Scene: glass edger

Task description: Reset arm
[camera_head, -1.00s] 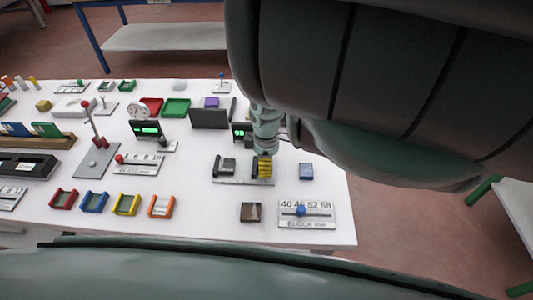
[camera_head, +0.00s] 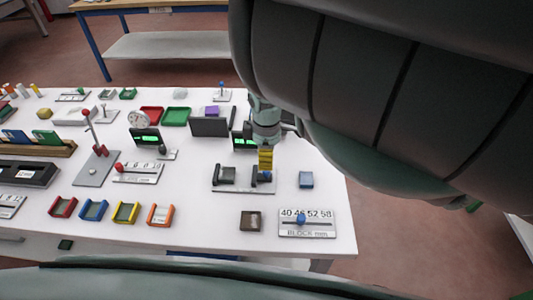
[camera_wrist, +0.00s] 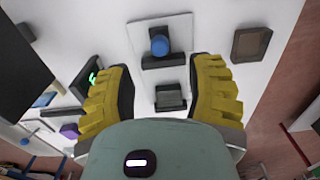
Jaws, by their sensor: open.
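My gripper (camera_head: 265,168) is above the right side of a small fixture plate (camera_head: 243,191) on the white table. The plate carries a dark left bracket (camera_head: 226,176) and a dark right bracket with a blue part (camera_head: 267,177). In the wrist view my gripper (camera_wrist: 160,85) has its yellow fingers wide apart, with nothing held between them. The fixture with the blue round part (camera_wrist: 159,44) and a dark bracket (camera_wrist: 170,97) shows between and beyond the fingers. My arm covers the upper right of the head view.
Coloured frames (camera_head: 127,213) line the front left. The table's right edge is close by.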

